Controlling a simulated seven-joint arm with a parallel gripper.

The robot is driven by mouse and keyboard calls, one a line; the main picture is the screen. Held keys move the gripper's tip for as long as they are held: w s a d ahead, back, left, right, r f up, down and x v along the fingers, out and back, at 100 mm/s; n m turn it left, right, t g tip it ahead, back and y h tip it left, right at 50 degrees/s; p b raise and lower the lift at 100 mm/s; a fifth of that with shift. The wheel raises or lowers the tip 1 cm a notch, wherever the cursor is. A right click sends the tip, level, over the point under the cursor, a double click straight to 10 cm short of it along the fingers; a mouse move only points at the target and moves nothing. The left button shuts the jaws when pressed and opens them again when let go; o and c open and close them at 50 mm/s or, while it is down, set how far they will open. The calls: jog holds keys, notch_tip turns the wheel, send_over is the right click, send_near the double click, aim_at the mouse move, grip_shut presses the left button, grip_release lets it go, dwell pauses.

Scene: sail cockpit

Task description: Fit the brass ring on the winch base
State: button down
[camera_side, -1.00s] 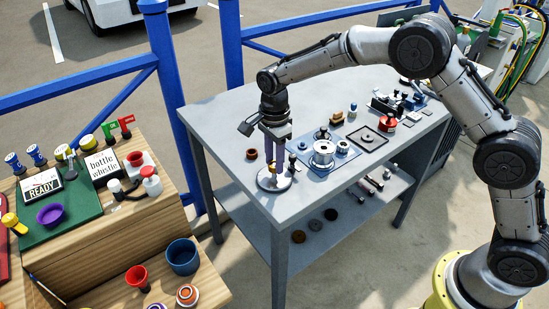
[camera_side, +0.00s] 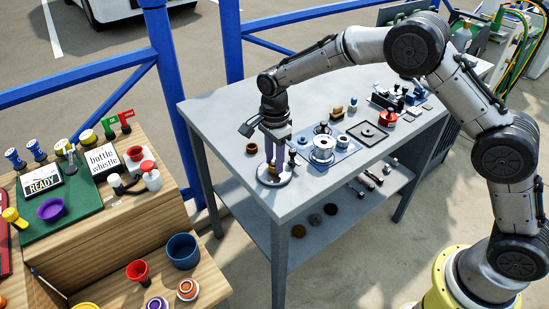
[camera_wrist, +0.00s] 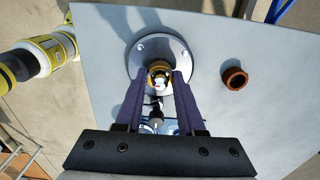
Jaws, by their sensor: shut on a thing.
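The winch base is a pale round flanged disc (camera_side: 286,180) near the table's front left corner; it also shows in the wrist view (camera_wrist: 137,62) with bolt holes in its rim. My gripper (camera_side: 273,166) points straight down over the middle of this disc. In the wrist view my gripper (camera_wrist: 160,75) has its two dark purple fingers closed on the brass ring (camera_wrist: 160,66). The ring is at the centre of the disc, around or just above its hub. The fingers hide part of it, and I cannot tell whether it is seated.
A brown ring-shaped part (camera_side: 252,148) lies on the table beside the disc. A silver drum (camera_side: 322,150) stands on a blue mat, with a dark square tray (camera_side: 367,135) and a red round part (camera_side: 388,117) beyond. The table's left edge is close.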

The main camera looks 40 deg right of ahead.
jog(key=shift+f, duration=0.45)
dwell(0.4)
jog(key=shift+c, duration=0.2)
grip_release()
jog(key=shift+r, duration=4.15)
